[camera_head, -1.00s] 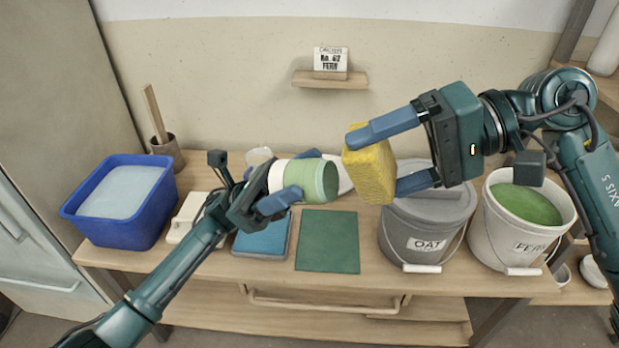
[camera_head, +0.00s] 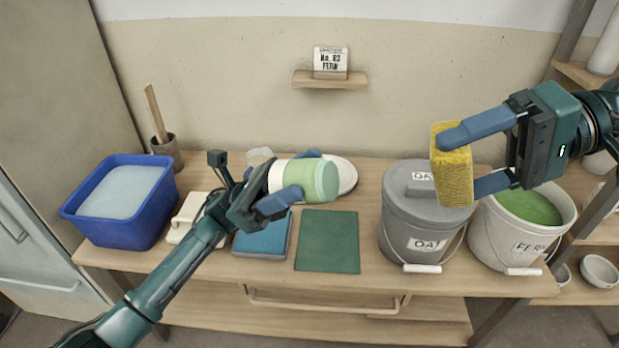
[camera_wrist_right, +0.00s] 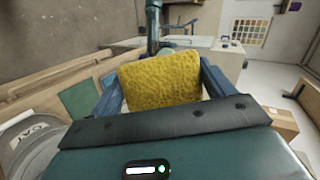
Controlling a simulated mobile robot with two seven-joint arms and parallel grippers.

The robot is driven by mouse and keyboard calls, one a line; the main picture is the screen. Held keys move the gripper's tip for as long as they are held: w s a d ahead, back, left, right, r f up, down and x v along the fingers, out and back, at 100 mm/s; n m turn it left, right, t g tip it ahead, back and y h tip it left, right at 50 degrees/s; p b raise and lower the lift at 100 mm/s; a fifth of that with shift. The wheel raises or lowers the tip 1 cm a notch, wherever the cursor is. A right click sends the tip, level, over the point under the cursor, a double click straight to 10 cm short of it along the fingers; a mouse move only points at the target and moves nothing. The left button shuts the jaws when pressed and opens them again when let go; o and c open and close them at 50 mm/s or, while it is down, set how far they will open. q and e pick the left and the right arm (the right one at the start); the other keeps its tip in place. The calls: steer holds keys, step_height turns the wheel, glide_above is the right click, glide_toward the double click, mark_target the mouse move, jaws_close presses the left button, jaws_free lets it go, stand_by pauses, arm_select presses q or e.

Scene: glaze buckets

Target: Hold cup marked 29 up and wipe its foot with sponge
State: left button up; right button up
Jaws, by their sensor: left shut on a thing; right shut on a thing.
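A cup (camera_head: 306,181), white at one end and green over the rest, lies sideways in my left gripper (camera_head: 296,178). The gripper is shut around it and holds it above the table, its green end pointing right. Any number on the cup is not readable. My right gripper (camera_head: 464,160) is shut on a yellow sponge (camera_head: 452,172) and holds it in the air in front of the grey bucket, well right of the cup. The sponge (camera_wrist_right: 161,79) also shows between the fingers in the right wrist view.
A blue tub (camera_head: 155,208) of pale liquid stands at the left of the table. A lidded grey bucket (camera_head: 402,228) marked OAT and a white bucket (camera_head: 499,243) of green glaze stand at right. A green mat (camera_head: 328,241) and a blue pad (camera_head: 262,238) lie at the front. A small shelf (camera_head: 330,80) holds a card.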

steer(key=d, duration=0.6)
